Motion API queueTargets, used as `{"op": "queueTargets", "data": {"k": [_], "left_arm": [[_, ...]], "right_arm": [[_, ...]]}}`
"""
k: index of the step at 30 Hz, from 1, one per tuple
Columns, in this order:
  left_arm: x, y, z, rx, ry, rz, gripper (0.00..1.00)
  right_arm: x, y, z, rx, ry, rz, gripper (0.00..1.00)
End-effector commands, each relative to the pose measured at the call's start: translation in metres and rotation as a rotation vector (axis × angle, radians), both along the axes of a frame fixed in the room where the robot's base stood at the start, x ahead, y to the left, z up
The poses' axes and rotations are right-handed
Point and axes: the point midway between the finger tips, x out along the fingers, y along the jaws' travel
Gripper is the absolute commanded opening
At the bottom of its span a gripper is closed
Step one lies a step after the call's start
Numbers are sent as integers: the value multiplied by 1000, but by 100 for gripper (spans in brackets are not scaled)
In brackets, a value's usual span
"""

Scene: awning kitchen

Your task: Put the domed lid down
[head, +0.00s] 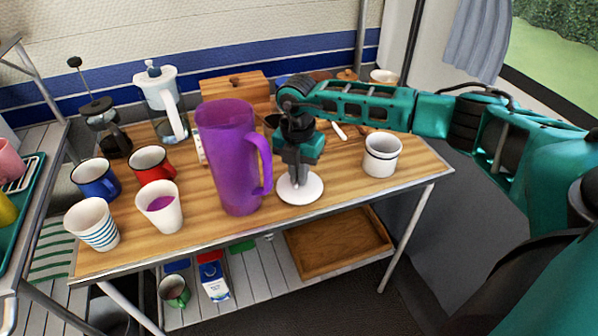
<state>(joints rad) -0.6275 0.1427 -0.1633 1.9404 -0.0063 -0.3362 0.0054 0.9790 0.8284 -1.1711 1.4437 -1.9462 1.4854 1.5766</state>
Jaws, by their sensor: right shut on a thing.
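The domed lid (309,190) is a white round piece just right of the purple pitcher (229,175). My right gripper (297,176) points down over its middle and is shut on it. The fingers cover the lid's centre. The lid is at or very close to the wooden tabletop; I cannot tell whether it touches. My left gripper is not in view.
A white mug (381,156) stands to the right. A white cup with purple contents (160,208), a striped cup (92,225), a red mug (152,166) and a blue mug (96,180) stand left. The tabletop's front right (350,196) is clear.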

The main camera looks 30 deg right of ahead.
Motion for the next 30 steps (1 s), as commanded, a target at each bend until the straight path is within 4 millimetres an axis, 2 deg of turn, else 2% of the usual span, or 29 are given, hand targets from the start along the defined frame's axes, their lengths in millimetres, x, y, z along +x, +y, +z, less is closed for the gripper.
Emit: {"op": "queueTargets", "data": {"k": [7,8,15,25,30], "left_arm": [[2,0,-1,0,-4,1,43],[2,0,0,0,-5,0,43],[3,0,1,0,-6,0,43],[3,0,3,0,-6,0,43],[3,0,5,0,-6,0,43]], "right_arm": [[0,0,-2,0,0,0,0],[0,0,-2,1,-1,0,11],[0,0,-1,0,0,0,34],[1,0,5,1,-2,0,34],[2,0,34,0,-4,1,34]]}}
